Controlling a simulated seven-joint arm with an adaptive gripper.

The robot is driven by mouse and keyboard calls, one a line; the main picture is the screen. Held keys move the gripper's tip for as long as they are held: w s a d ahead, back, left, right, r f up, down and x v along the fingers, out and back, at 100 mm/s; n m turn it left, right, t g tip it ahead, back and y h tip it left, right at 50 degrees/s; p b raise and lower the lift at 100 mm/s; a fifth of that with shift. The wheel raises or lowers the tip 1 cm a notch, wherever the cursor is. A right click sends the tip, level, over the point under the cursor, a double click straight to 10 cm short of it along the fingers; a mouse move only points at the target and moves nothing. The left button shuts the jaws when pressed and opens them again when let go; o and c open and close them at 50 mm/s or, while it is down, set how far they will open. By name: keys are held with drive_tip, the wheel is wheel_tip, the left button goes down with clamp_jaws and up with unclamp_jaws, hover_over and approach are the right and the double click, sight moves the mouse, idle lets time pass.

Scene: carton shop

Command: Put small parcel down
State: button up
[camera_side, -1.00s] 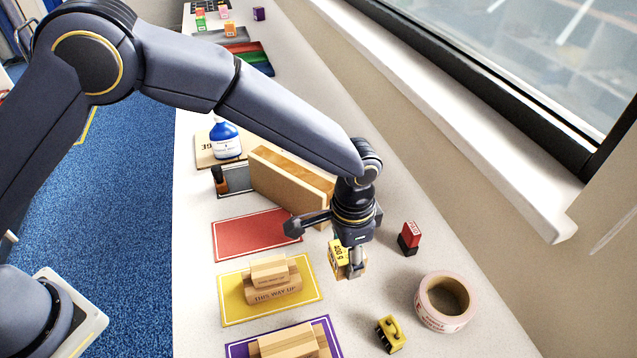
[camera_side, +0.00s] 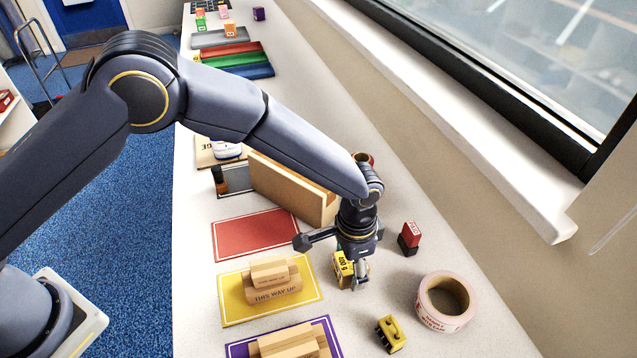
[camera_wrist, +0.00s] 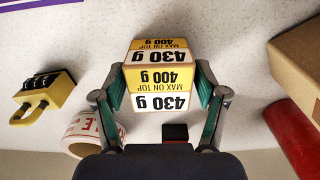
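The small parcel, a box with yellow and white bands reading "430 g" and "MAX ON TOP 400 g", shows below my wrist in the side view (camera_side: 343,268) and in the middle of the wrist view (camera_wrist: 161,78). My gripper (camera_wrist: 161,90) has its two teal pads against the parcel's left and right sides, shut on it. In the side view my gripper (camera_side: 354,272) points down and partly hides the parcel. The parcel is at or very near the table top; I cannot tell whether it touches.
A yellow mat (camera_side: 238,308) with wooden blocks lies left of the parcel. A bare red mat (camera_side: 255,235) and a long carton (camera_side: 290,188) lie behind. A tape roll (camera_side: 428,313), red-and-black block (camera_side: 409,239) and yellow padlock-like item (camera_side: 390,334) stand to the right.

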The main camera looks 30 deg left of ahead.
drive_tip(key=shift+o, duration=0.5)
wheel_tip(320, 180, up, 12)
drive_tip(key=s+a+r+n+t, duration=0.2)
drive_tip(key=a+r+n, duration=0.2)
drive_tip(key=a+r, duration=1.2)
drive_tip(key=s+a+n+t, duration=0.3)
drive_tip(key=s+a+n, duration=0.2)
drive_tip(key=s+a, duration=1)
drive_tip(key=shift+s+a+r+t, duration=0.3)
drive_tip(key=shift+s+a+r, duration=0.15)
drive_tip(key=shift+a, duration=0.7)
